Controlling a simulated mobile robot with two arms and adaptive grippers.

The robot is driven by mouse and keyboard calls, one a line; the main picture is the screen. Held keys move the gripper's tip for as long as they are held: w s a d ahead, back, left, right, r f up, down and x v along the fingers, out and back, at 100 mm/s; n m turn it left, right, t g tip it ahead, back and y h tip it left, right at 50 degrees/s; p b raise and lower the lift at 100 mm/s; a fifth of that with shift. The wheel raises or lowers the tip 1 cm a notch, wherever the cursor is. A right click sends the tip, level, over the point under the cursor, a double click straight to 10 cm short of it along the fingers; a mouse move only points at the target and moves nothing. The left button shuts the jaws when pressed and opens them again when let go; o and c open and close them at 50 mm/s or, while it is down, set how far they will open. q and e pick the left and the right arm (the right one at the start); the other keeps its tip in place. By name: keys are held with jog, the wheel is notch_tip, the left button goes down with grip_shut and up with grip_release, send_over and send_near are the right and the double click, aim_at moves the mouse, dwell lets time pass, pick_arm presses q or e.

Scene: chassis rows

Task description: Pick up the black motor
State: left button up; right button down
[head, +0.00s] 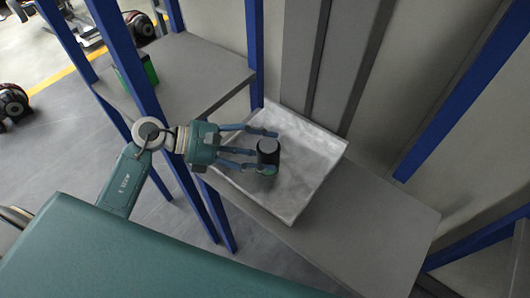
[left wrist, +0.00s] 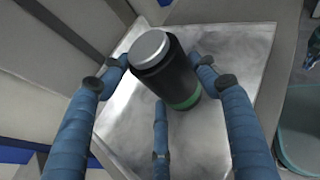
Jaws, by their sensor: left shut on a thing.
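The black motor (head: 268,152) is a dark upright cylinder over the pale metallic tray (head: 305,190). In the left wrist view the motor (left wrist: 172,75) shows a silver cap and a green band near its lower end. My left gripper (head: 262,151) comes in from the left and is shut on the motor. In the left wrist view two blue fingers of the gripper (left wrist: 160,80) flank it, and a third is on the near side. I cannot tell whether the motor's base touches the tray. My right gripper is not in view.
The tray lies on a grey shelf (head: 380,225) with bare room to its right. Blue posts (head: 253,50) stand around the shelves. A higher grey shelf (head: 190,75) on the left has a green and black object (head: 138,70) at its edge. A ribbed wall is behind.

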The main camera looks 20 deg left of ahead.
pick_arm(q)
jog(key=shift+r, duration=0.25)
jog(key=shift+r, duration=0.6)
notch_tip(320, 180, up, 18)
jog(key=b, duration=0.3)
jog(key=shift+r, duration=0.25)
